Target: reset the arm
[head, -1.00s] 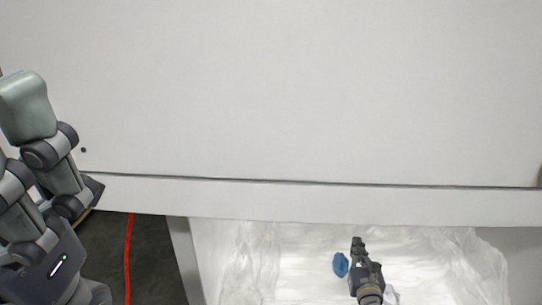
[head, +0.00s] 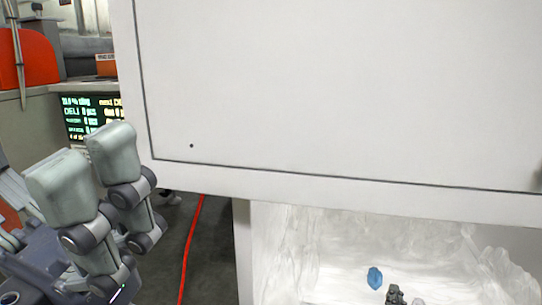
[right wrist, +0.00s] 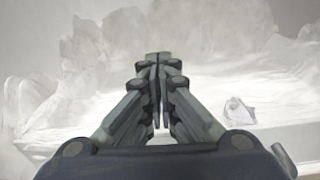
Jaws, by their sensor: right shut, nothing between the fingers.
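My right gripper (head: 395,294) shows at the bottom edge of the head view, inside the film-lined white box (head: 243,250). Its fingers are together with nothing between them, as the right wrist view (right wrist: 158,62) also shows. A small blue thing (head: 374,278) lies on the film, just up and left of this gripper and apart from it. My left arm's grey links are folded at the left of the head view. My left gripper cannot be made out there.
Crumpled clear film (head: 290,245) lines the box. A large white panel (head: 330,90) stands above it. A small pale crumpled piece (right wrist: 238,111) lies at the right in the right wrist view. A red line (head: 190,250) runs along the dark floor; a lit screen (head: 90,115) stands behind.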

